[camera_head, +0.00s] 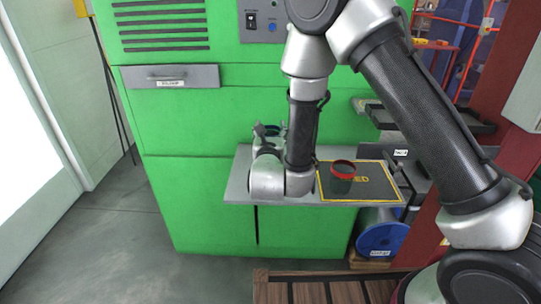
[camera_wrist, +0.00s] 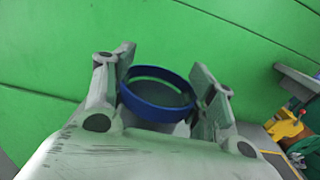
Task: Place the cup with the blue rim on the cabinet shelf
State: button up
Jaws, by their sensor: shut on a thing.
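The cup with the blue rim (camera_wrist: 158,92) is between the two fingers of my gripper (camera_wrist: 165,92) in the wrist view, its round opening facing the camera. The fingers are shut on it, one on each side. In the head view my gripper (camera_head: 268,134) is over the left part of the grey shelf (camera_head: 236,187) on the front of the green cabinet (camera_head: 190,130). My wrist hides most of the cup there, and I cannot tell whether it touches the shelf.
A red-rimmed cup (camera_head: 343,168) stands on a dark, yellow-edged mat (camera_head: 385,194) on the right part of the shelf. A blue spool (camera_head: 382,238) is below. A grey drawer (camera_head: 170,77) is at the upper left. Floor at the left is clear.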

notch_tip(320, 180, down, 7)
jog(key=shift+r, duration=0.1)
dwell(0.4)
jog(key=o, duration=1.2)
jog(key=shift+s, duration=0.15)
jog(key=s, duration=1.1)
jog(key=shift+s+a, duration=0.15)
jog(key=shift+s, duration=0.2)
